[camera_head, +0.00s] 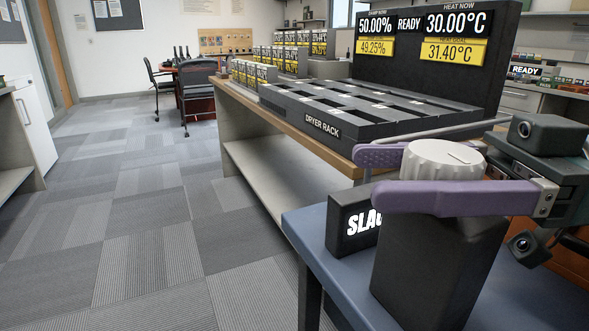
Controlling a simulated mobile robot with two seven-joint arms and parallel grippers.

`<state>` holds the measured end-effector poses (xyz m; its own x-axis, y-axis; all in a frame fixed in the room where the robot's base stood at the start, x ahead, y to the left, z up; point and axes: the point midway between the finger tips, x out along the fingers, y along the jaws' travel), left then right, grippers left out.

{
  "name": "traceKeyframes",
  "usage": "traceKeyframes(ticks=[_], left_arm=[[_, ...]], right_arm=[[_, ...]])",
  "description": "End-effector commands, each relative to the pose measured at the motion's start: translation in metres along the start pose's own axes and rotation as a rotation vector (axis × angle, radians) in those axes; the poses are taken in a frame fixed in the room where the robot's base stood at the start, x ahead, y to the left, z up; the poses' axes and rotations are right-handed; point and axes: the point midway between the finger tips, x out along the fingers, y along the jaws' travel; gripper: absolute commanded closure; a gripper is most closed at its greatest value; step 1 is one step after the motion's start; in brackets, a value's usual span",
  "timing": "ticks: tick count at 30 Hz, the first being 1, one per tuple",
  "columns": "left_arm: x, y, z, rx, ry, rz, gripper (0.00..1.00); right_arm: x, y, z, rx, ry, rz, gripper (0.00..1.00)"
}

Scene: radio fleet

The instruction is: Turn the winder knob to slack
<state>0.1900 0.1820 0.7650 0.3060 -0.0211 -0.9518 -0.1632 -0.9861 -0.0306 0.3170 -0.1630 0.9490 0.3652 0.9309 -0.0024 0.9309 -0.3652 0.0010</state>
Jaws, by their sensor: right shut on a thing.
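The winder knob (441,158) is white and ribbed, with a dark line on its top. It sits on a dark upright block (437,262) at the lower right. My right gripper (390,178) comes in from the right with its two purple fingers on either side of the knob. It is shut on the knob. The near finger covers the knob's lower front. A black box with lit white letters (352,222) reading "SLA" stands just left of the block. The rest of its word is hidden behind the block and finger. My left gripper is not in view.
The winder stands on a blue-topped table (340,293). Behind it, a wooden-edged bench (240,97) holds a dryer rack (325,128) and a dark panel with lit readouts (425,70). Chairs (200,92) stand farther back. The carpeted floor at left is clear.

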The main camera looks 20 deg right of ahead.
Motion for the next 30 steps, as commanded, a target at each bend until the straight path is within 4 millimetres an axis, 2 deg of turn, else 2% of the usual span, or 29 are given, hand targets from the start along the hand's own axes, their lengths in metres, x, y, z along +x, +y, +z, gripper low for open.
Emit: traceKeyframes(ticks=[7, 8, 15, 24, 26, 30], left_arm=[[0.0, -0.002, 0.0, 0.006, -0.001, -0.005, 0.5], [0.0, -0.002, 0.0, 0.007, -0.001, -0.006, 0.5], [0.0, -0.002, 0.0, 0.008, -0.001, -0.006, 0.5], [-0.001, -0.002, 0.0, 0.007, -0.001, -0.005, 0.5], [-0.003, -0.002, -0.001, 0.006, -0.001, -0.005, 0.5], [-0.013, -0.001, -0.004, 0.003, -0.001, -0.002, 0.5]], right_arm=[[0.0, 0.0, -0.002, 0.003, 0.005, -0.001, 0.92], [0.001, 0.0, -0.002, 0.003, 0.005, -0.001, 0.35], [0.0, 0.0, -0.001, 0.002, 0.004, 0.0, 0.08], [0.0, 0.0, -0.003, 0.001, 0.003, 0.0, 0.07], [0.0, 0.0, -0.008, 0.001, 0.003, 0.0, 0.07], [0.0, 0.0, -0.033, -0.002, 0.002, -0.001, 0.07]])
